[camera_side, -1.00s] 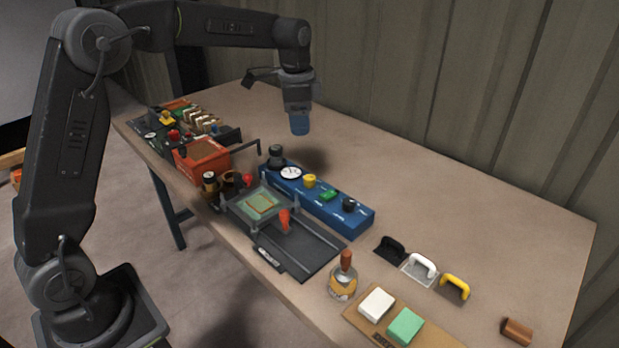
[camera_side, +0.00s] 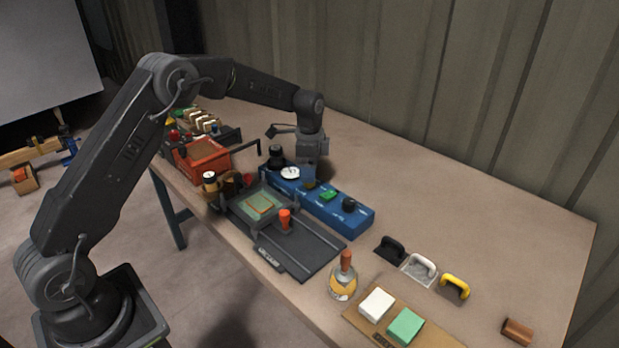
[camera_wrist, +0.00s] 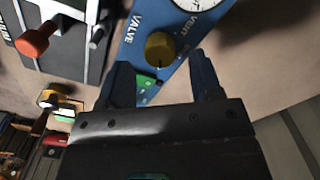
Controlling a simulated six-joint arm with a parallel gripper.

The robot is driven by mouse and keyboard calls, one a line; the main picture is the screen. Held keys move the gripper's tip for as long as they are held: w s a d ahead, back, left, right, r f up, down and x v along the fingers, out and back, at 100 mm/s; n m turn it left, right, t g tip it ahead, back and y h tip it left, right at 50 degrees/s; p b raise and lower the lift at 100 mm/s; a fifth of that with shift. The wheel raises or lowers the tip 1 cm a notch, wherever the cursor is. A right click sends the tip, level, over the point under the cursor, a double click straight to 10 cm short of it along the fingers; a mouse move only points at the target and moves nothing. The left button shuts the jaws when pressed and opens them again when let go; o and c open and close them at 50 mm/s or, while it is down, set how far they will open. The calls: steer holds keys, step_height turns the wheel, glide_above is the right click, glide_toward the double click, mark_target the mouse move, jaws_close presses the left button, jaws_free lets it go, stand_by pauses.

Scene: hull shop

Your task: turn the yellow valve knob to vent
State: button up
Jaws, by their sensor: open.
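The blue panel (camera_side: 345,218) lies on the table and carries the yellow valve knob. In the wrist view the yellow knob (camera_wrist: 160,47) sits beside printed words "VALVE" and "VENT". My gripper (camera_wrist: 159,63) is open, with one dark finger to each side of the knob's lower edge. It looks close above the knob, but I cannot tell whether it touches. In the side view my gripper hangs over the panel and shades the knob. Which way the knob points is not clear. A white-faced gauge (camera_side: 290,173) sits beside the knob, towards the panel's far end.
A green switch (camera_side: 328,195) and a dark knob (camera_side: 349,204) share the panel. A dark fixture with an orange-red handle (camera_side: 285,218) stands close in front. A black cylinder (camera_side: 277,156) is at the panel's far end. The table behind the panel is clear.

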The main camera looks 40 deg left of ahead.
steer(key=shift+f, duration=1.65)
steer(key=c, duration=0.9)
